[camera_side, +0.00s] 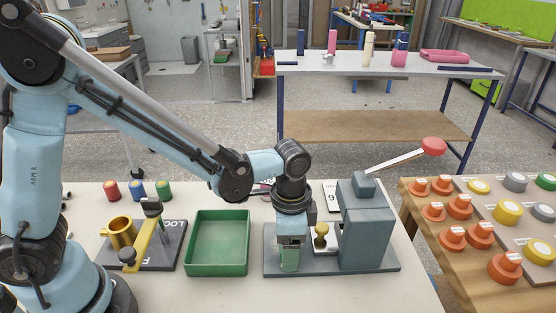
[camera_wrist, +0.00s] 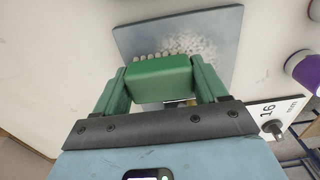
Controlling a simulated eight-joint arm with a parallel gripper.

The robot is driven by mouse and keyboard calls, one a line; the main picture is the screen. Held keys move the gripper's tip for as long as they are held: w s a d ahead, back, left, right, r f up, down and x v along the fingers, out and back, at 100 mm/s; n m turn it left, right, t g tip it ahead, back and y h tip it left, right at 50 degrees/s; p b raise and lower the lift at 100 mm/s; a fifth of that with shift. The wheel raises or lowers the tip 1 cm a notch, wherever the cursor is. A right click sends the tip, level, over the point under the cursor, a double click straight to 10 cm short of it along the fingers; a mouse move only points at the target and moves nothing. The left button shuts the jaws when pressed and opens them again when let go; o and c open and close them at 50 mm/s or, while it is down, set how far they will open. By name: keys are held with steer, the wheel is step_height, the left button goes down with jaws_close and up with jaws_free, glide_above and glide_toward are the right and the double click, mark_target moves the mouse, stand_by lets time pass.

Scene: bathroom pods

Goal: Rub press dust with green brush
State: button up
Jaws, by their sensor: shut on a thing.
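My gripper (camera_side: 290,248) points down over the left part of the grey press base (camera_side: 385,264). It is shut on the green brush (camera_wrist: 158,78), whose block sits between the two fingers in the wrist view. The brush also shows low under the gripper in the side view (camera_side: 289,263). Pale bristles show at its far edge, at or just above the plate. Pale speckled dust (camera_wrist: 197,46) lies on the plate beside and beyond the brush in the wrist view. The press (camera_side: 365,230) stands right of my gripper, its red-knobbed lever raised. Bristle contact is partly hidden.
A brass-coloured knob (camera_side: 321,232) stands between my gripper and the press body. An empty green tray (camera_side: 217,265) lies to the left, then a fixture with a yellow clamp bar (camera_side: 142,240). A wooden table with orange knobs (camera_side: 505,267) is at right.

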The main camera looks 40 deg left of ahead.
steer(key=shift+s, duration=0.35)
steer(key=shift+a, duration=0.3)
steer(key=shift+w+a, duration=2.7)
step_height(320, 180, up, 8)
steer(key=shift+r, duration=0.2)
steer(key=shift+s+d, duration=0.1)
steer(key=shift+d, duration=0.1)
